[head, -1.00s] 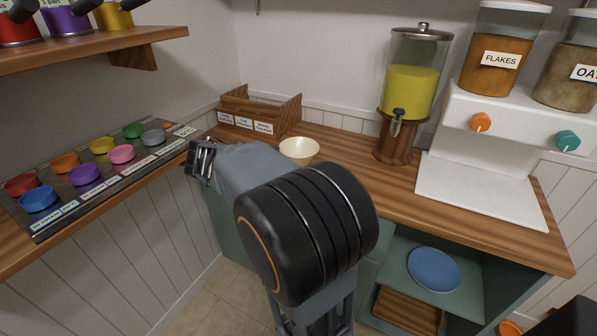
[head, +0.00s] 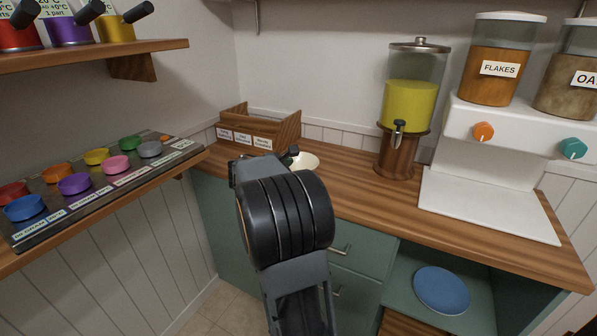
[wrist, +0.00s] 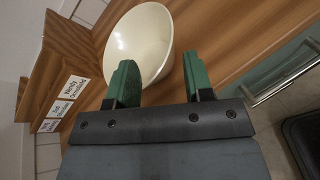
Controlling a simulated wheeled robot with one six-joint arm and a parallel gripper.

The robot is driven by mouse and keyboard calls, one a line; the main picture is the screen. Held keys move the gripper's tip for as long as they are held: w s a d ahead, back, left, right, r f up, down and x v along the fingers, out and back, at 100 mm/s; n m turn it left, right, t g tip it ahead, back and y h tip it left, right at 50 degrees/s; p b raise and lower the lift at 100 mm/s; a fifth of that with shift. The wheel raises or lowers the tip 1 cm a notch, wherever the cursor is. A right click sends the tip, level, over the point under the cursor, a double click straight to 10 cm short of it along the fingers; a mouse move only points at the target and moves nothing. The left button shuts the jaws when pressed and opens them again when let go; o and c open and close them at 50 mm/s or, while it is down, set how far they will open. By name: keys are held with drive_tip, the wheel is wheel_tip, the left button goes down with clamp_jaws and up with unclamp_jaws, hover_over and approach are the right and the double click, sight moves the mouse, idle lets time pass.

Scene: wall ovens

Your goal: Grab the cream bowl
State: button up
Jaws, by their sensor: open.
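The cream bowl (head: 303,161) stands upright on the wooden counter, partly hidden behind my arm in the head view. In the wrist view the cream bowl (wrist: 139,42) is just beyond my fingertips, and its near rim shows between and beside them. My gripper (wrist: 160,78) has its two green fingers spread apart with nothing held between them. The left finger overlaps the bowl in the picture; I cannot tell whether it touches. In the head view my gripper (head: 290,154) is mostly hidden behind my wrist.
A wooden labelled box (head: 260,128) stands behind and left of the bowl. A yellow drink dispenser (head: 408,105) and a white cereal dispenser (head: 490,200) stand to the right. The counter (head: 360,190) between bowl and dispensers is clear. A drawer handle (wrist: 283,77) lies below the edge.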

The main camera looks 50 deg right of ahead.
drive_tip(key=shift+s+x, duration=0.1)
drive_tip(key=shift+x, duration=1.05)
drive_tip(key=shift+s+x, duration=0.15)
drive_tip(key=shift+x, duration=1)
drive_tip(key=shift+f, duration=0.1)
drive_tip(key=shift+a, duration=0.1)
clamp_jaws()
